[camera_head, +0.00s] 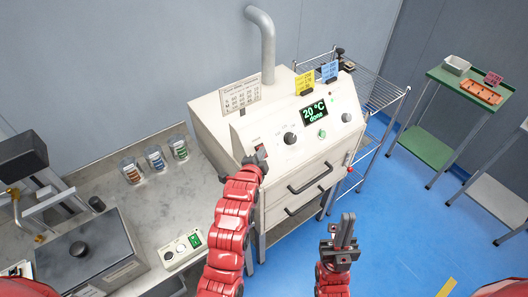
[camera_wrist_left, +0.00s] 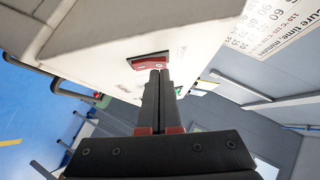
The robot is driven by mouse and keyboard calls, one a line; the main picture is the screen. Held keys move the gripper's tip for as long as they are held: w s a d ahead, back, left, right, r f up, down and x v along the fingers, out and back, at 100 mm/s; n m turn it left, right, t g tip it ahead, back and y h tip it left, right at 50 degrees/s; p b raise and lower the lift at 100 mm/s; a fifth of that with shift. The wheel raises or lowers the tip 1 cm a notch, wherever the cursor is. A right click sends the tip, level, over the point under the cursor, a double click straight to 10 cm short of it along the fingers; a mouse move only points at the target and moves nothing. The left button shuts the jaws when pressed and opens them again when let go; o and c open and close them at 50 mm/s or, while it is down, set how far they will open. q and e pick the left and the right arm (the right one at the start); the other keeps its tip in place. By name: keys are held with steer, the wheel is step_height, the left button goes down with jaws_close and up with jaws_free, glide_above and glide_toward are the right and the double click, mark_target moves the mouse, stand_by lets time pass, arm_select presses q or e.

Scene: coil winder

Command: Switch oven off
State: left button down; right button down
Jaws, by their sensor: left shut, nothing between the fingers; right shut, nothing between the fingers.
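The oven (camera_head: 225,105) is a cream cabinet with a sloped control panel. Its display (camera_head: 314,111) reads 20 °C and "done". My left gripper (camera_head: 257,158) is shut at the left end of the panel, over a small red switch partly hidden by the fingers. In the left wrist view, the shut fingertips (camera_wrist_left: 159,74) are at or just in front of the red rocker switch (camera_wrist_left: 149,62) in its dark frame; I cannot tell whether they touch it. My right gripper (camera_head: 343,232) is shut and empty, in front of the oven and above the blue floor.
Two drawer handles (camera_head: 308,179) stick out below. Several jars (camera_head: 155,158) and a small control box (camera_head: 183,250) stand on the left counter.

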stand_by(0.3)
arm_select(q)
steer(key=shift+f+b, duration=0.15)
steer(key=shift+b, duration=0.15)
steer(key=shift+w+a+b, duration=0.2)
steer(key=shift+a+b, duration=0.05)
steer(key=shift+b, duration=0.6)
steer(key=shift+w+r, duration=0.1)
steer(key=shift+r, duration=0.75)
